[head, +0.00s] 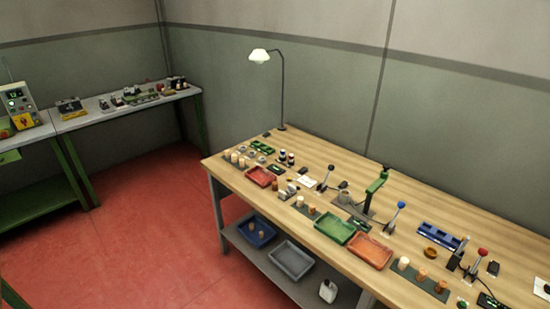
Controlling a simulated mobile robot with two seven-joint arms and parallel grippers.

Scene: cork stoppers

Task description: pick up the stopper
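Several small cork stoppers stand on the wooden workbench (330,180). One group of stoppers (234,158) is on a dark strip at the bench's far left end. Other stoppers (300,202) stand near the front edge at the middle. A pale stopper (403,263) and a browner stopper (421,275) stand on a dark mat at the right. I cannot tell which one the task means. Neither of my grippers is in view.
Red (260,176), green (335,229) and orange (370,251) trays lie along the front edge. Lever tools, a green press (377,183) and a lamp (260,56) stand behind. A lower shelf holds bins (291,260). Red floor (165,235) is clear to the left.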

